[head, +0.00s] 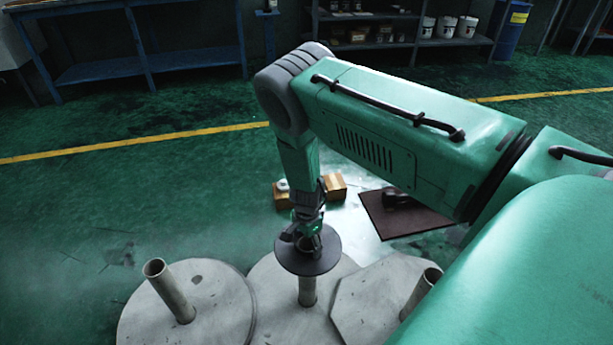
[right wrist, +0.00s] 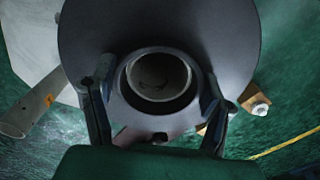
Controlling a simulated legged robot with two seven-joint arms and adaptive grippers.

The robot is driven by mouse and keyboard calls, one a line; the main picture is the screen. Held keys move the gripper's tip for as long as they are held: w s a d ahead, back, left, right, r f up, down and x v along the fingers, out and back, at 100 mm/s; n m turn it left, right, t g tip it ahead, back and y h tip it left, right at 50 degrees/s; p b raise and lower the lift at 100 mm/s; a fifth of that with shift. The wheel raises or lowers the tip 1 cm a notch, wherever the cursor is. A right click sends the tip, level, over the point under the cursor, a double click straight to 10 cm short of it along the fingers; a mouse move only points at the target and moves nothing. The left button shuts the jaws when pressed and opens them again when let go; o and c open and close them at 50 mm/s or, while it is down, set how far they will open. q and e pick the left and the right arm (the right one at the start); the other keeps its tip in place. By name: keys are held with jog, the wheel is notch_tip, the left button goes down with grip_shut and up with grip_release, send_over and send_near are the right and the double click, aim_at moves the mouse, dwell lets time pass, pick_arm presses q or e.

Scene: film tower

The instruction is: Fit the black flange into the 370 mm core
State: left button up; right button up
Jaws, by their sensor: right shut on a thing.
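The black flange (head: 290,262) is a dark round disc with a raised hub. My right gripper (head: 308,236) is shut on its hub from above, and the two fingers stand on either side of the hub in the right wrist view, where the flange (right wrist: 240,38) shows large. The disc is roughly level over the middle core (head: 307,292), a grey upright tube. A pale ring (right wrist: 158,76) shows inside the hub's opening. I cannot tell whether the core's top is inside the flange or just below it. No core's length can be read. My left gripper is not in view.
Behind are cardboard boxes (head: 335,187) and a brown mat (head: 425,218) with a dark object. Open green floor lies to the left.

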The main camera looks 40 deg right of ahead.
jog(key=shift+f+b, duration=0.9)
jog(key=shift+f, duration=0.25)
jog(key=o, duration=1.4)
jog(key=shift+c, duration=0.2)
jog(key=shift+r, duration=0.1)
notch_tip(320, 180, up, 12)
